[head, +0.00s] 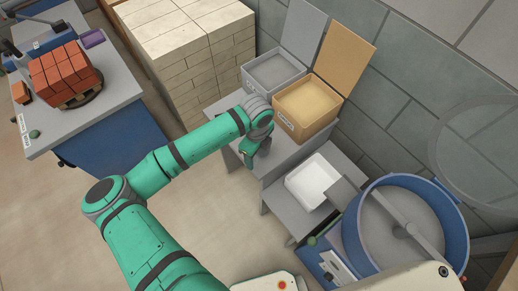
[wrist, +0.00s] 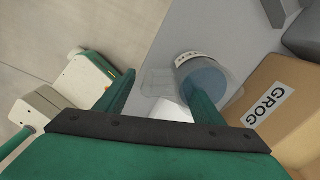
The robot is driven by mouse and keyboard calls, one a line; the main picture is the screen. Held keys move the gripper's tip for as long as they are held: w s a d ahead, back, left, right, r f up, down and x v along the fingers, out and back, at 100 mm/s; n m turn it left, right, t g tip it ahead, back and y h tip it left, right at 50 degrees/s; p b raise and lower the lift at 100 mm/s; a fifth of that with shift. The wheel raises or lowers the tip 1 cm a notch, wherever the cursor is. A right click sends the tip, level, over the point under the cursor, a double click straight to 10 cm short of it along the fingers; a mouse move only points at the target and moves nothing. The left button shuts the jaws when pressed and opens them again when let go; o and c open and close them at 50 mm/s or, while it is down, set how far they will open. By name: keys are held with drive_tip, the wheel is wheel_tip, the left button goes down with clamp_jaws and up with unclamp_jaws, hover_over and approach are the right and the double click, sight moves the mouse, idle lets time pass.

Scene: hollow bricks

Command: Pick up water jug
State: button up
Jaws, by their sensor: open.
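The water jug (wrist: 208,72) is a clear vessel with bluish water and a pale marked band. It stands on the grey bench in the wrist view. A faint clear shape on its left side looks like its handle. My gripper (wrist: 160,80) is open, its two green fingers apart. The right finger overlaps the jug in the picture; the left finger is to the left of the handle shape. I cannot tell whether either touches. In the head view my gripper (head: 252,150) is low at the bench's left part, and the jug cannot be made out there.
A tan box labelled GROG (head: 300,112) and a grey box (head: 270,80) stand open behind my gripper. A white tray (head: 312,184) sits lower right, before a blue round mixer (head: 358,235). Pale stacked bricks (head: 195,60) rise behind the arm. Red bricks (head: 65,72) lie on the left table.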

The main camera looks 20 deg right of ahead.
drive_tip(key=shift+f, duration=0.9)
clamp_jaws()
